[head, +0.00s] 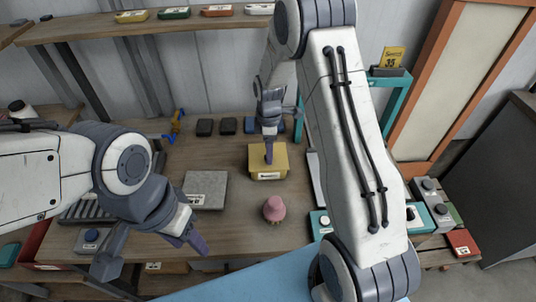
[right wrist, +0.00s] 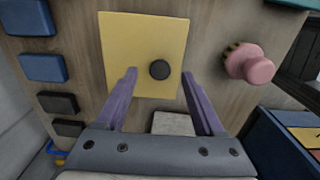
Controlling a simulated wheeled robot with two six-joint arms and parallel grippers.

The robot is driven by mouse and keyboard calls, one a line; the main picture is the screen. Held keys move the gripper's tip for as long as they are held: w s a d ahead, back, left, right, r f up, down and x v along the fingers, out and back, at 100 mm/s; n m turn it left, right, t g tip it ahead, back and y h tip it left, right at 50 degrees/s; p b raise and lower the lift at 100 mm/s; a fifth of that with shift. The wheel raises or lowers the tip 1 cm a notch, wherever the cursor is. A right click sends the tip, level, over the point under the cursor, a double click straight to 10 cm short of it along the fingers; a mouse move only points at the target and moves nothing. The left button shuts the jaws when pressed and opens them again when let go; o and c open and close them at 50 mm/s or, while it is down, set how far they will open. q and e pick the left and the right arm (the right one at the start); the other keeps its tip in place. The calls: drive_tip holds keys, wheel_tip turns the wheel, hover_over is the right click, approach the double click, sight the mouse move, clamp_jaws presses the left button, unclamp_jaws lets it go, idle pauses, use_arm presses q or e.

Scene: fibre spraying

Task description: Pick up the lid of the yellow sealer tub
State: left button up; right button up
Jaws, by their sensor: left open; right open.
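The yellow sealer tub (head: 267,171) stands on the wooden workbench with its yellow lid (right wrist: 116,37) on top. The lid has a dark round knob (right wrist: 159,69) near its middle. My right gripper (head: 269,155) is over the tub, pointing down. In the right wrist view its two purple fingers (right wrist: 158,80) are open, spread to either side of the knob and apart from it. My left gripper (head: 190,243) is at the left front, open and empty, away from the tub.
A pink knobbed object (head: 274,209) stands in front of the tub. A grey plate (head: 206,189) lies to its left. Several dark and blue blocks (head: 227,126) sit behind. A shelf (head: 150,27) with coloured items runs across the back. Teal boxes (head: 320,222) are at the right.

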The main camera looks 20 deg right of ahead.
drive_tip(key=shift+f, duration=1.1)
clamp_jaws()
drive_tip(key=shift+r, duration=0.2)
